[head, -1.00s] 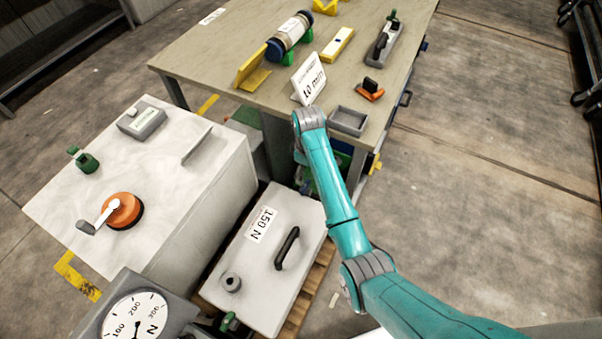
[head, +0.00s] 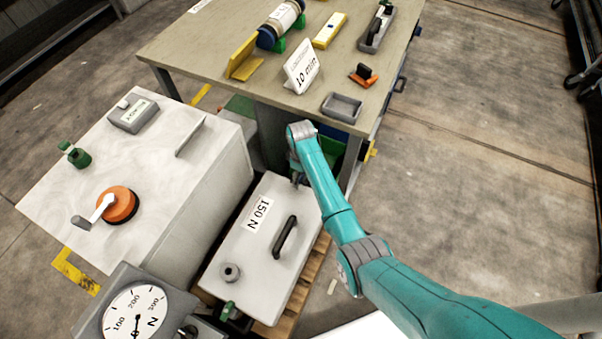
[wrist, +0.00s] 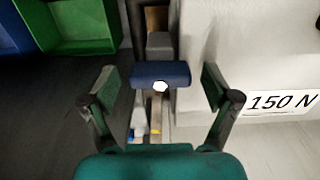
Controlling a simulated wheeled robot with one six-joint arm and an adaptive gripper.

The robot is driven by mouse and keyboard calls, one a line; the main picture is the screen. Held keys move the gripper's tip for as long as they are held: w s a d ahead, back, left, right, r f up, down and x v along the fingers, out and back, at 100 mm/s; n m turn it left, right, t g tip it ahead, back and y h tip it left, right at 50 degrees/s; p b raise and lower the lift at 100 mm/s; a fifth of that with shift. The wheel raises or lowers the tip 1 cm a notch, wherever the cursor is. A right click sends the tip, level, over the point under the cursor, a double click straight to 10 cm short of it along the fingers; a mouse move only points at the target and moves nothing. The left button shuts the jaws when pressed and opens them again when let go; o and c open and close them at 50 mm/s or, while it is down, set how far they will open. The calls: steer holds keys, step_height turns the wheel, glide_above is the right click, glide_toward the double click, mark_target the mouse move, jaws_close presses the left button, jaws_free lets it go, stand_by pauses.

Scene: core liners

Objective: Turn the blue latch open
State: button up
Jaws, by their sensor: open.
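The gripper is open, with a visible gap between each finger and the latch ends. I cannot tell how far the latch is from the fingers in depth. In the head view my gripper (head: 299,178) is mostly hidden by my arm, low between the table and the 150 N box. The latch is not seen there.
The grey 150 N box (head: 245,262) with a black handle stands close beside my gripper. The table (head: 225,98) is behind, with a green bin (wrist: 85,25) below it. A pale cabinet (head: 60,190) with an orange knob is on the left. Open floor lies right.

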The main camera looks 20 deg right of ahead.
steer(key=c, duration=1.2)
steer(key=shift+o, duration=0.2)
steer(key=shift+m, duration=0.3)
steer(key=m, duration=0.3)
steer(key=shift+m, duration=0.3)
steer(key=m, duration=1.3)
steer(key=shift+m, duration=0.3)
